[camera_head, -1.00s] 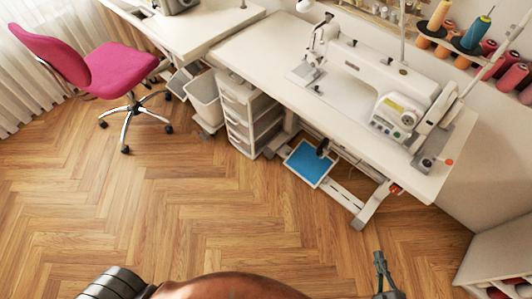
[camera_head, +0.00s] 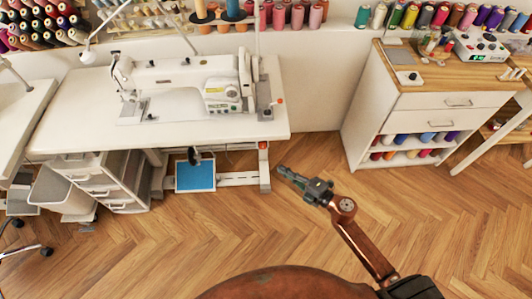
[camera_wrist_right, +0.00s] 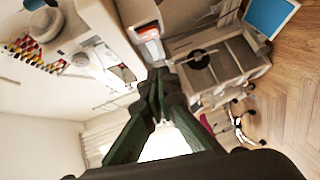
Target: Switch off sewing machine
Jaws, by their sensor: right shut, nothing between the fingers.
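The white sewing machine (camera_head: 180,85) stands on a white table (camera_head: 75,125), left of centre in the head view. A small red part (camera_head: 263,145) is under the table's right front edge, on the leg. An orange-red part in a white housing (camera_wrist_right: 148,33) shows just beyond my fingertips in the right wrist view; it looks like the same part. My right gripper (camera_head: 281,170) is shut and empty, low in front of the table's right end and pointing left toward the leg. It also shows in the wrist view (camera_wrist_right: 158,76). Contact is not visible. My left gripper is out of view.
A blue foot pedal (camera_head: 195,178) sits low under the table, beside a white drawer unit (camera_head: 108,180). A white cabinet with a wooden top (camera_head: 425,105) stands at the right. Open wooden floor (camera_head: 150,245) lies in front.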

